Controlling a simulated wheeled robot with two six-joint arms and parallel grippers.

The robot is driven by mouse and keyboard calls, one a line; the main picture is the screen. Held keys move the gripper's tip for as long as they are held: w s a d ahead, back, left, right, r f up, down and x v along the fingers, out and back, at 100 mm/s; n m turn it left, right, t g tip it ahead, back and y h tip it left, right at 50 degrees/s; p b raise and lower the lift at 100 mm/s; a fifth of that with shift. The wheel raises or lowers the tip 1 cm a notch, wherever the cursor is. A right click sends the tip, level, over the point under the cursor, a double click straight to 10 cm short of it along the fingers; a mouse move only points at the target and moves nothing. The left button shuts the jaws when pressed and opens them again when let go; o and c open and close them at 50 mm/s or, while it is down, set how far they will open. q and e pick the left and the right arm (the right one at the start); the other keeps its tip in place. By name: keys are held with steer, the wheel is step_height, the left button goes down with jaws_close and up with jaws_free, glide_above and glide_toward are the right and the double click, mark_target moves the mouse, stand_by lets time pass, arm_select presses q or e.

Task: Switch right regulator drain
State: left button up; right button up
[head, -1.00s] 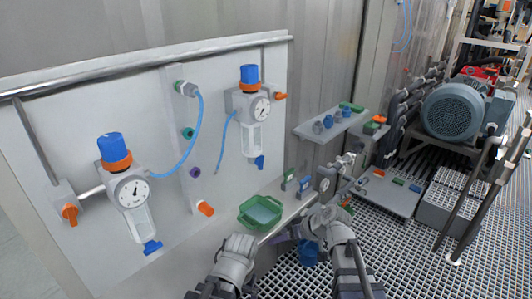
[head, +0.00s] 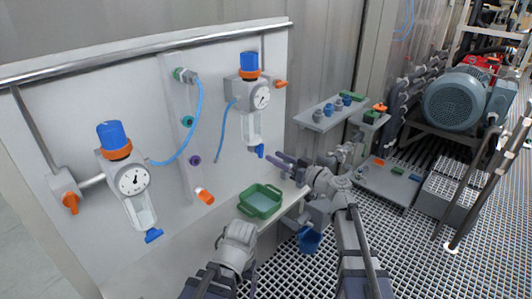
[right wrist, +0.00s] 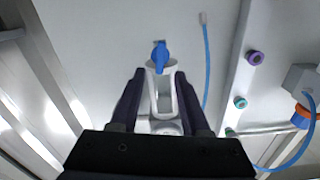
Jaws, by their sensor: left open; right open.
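The right regulator (head: 240,95) hangs on the grey panel, with a blue knob, orange ring, round gauge and clear bowl. Its blue drain (head: 260,151) sits at the bottom of the bowl. My right gripper (head: 274,163) is open and empty, just below and right of the drain. In the right wrist view, the drain (right wrist: 160,56) lies just beyond and between the open fingertips (right wrist: 160,73), with the bowl (right wrist: 160,98) behind, partly hidden by the gripper body. No contact shows. My left arm shows at the bottom of the head view, but its fingers are not visible.
A left regulator (head: 115,165) with its own blue drain (head: 153,235) is on the same panel. A green tray (head: 261,201) sits below the right regulator. A blue hose (head: 221,140) hangs left of the bowl. A shelf (head: 318,119) with fittings stands to the right.

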mark_target(263, 151)
steer(key=shift+x, duration=2.7)
jaws_close()
